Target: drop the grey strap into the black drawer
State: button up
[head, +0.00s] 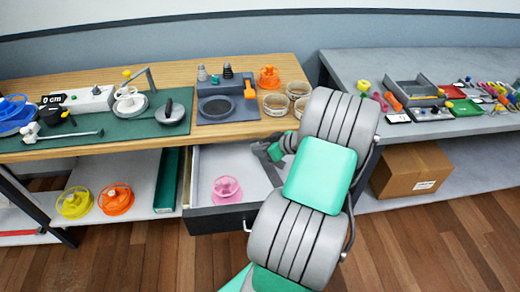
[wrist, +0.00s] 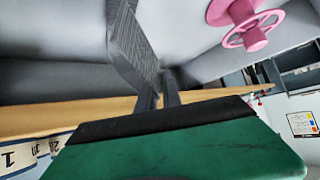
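The black drawer (head: 212,222) is pulled out below the wooden bench, with a pale inside. A pink spool (head: 227,188) stands on its floor; it also shows in the wrist view (wrist: 247,22). My gripper (head: 266,152) is over the right part of the drawer, near the bench edge. In the wrist view, the fingers (wrist: 160,97) are close together at the end of a ribbed grey strap (wrist: 132,48). The strap extends from them towards the drawer floor.
The wooden bench (head: 235,132) above carries a green mat (head: 140,137), a grey tray and several jars. A grey bench (head: 345,62) with small parts stands at the right, above a cardboard box (head: 412,170). Yellow (head: 75,201) and orange (head: 116,198) spools sit on the lower shelf, left of the drawer.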

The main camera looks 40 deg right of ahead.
jog(key=o, duration=0.4)
jog(key=shift+c, duration=0.2)
jog(key=shift+o, duration=0.3)
jog(key=o, duration=0.5)
jog(key=shift+o, duration=0.4)
jog(key=o, duration=0.7)
jog(key=shift+c, duration=0.2)
notch_tip(320, 180, up, 5)
jog(key=s+g+h+p, duration=0.1)
jog(key=s+g+p, duration=0.1)
jog(key=g+p, duration=0.2)
jog(key=p, duration=0.3)
jog(key=shift+s+d+r+g, duration=0.2)
jog(key=shift+s+d+g, duration=0.1)
jog(key=shift+s, duration=0.05)
